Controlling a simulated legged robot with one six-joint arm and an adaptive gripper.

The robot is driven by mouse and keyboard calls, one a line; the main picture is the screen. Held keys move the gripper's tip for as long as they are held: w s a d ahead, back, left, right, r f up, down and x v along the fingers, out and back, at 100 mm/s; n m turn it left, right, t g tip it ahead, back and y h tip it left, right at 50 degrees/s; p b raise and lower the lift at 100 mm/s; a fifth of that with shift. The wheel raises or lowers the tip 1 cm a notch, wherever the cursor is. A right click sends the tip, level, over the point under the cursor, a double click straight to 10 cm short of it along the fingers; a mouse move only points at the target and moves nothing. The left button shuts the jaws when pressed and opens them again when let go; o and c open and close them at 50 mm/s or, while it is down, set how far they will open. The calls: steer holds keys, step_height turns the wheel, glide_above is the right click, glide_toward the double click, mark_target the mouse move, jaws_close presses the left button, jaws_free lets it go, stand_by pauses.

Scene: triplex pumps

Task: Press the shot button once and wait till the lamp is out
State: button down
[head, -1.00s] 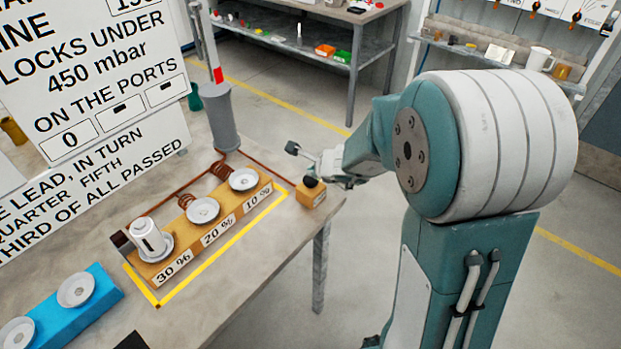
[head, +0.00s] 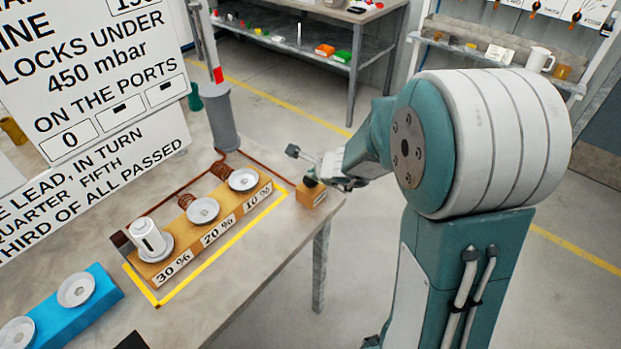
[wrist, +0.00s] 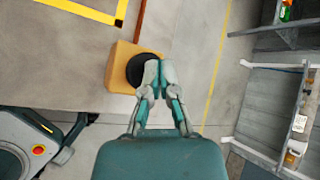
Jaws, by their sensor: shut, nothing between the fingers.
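The shot button is a black round cap (wrist: 138,70) on a small orange-yellow box (head: 310,194) at the right end of the bench. My gripper (wrist: 158,66) is shut and empty. In the wrist view its fingertips overlap the right side of the black cap. In the head view my gripper (head: 322,178) is just above the box and hides part of the cap. I cannot tell whether the fingertips touch it. I cannot make out a lit lamp in either view.
A wooden block (head: 185,237) marked 30 %, 20 % and 10 % carries metal dishes, with a white canister (head: 147,237) on the 30 % dish. A copper tube runs to the button box. A grey post (head: 220,115) and large sign (head: 95,80) stand behind. The right floor is open.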

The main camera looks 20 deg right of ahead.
steer(key=shift+f, duration=0.75)
stand_by(0.9)
steer(key=shift+r, duration=1.2)
steer(key=shift+r, duration=2.5)
